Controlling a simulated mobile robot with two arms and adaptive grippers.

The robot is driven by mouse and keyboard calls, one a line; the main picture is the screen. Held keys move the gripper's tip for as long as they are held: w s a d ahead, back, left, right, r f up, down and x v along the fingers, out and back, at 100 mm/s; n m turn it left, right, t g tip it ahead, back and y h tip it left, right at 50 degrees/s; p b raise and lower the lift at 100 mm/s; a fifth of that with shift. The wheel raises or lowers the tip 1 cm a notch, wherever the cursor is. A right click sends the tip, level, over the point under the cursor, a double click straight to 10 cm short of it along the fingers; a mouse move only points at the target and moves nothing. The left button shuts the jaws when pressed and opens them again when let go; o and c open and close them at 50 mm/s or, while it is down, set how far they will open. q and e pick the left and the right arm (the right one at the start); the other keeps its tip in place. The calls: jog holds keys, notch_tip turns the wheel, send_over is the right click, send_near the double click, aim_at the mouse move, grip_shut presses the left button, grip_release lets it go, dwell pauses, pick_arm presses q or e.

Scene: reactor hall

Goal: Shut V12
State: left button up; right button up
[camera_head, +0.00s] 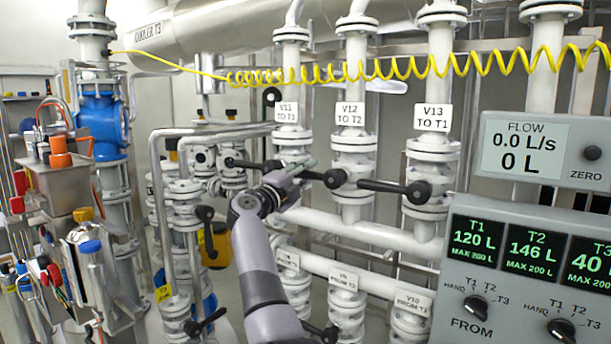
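The V12 valve (352,170) sits on the middle vertical pipe, under the label "V12 TO T2" (350,114). Its black lever (334,178) points left from the round hub, roughly level and across the pipe.
The V11 lever (245,163) and the V13 lever (380,186) also point left, close on either side. A coiled yellow hose (400,70) hangs across above. The flow display (524,146) reads 0.0 L/s. A tool rack (55,180) stands at left.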

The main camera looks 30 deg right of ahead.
jog(key=shift+o, duration=1.3)
jog(key=shift+f, duration=0.15)
jog(key=shift+a+f, duration=0.1)
jog(key=v, duration=1.1)
jog(key=shift+s+a, duration=0.3)
jog(key=shift+a, duration=0.05)
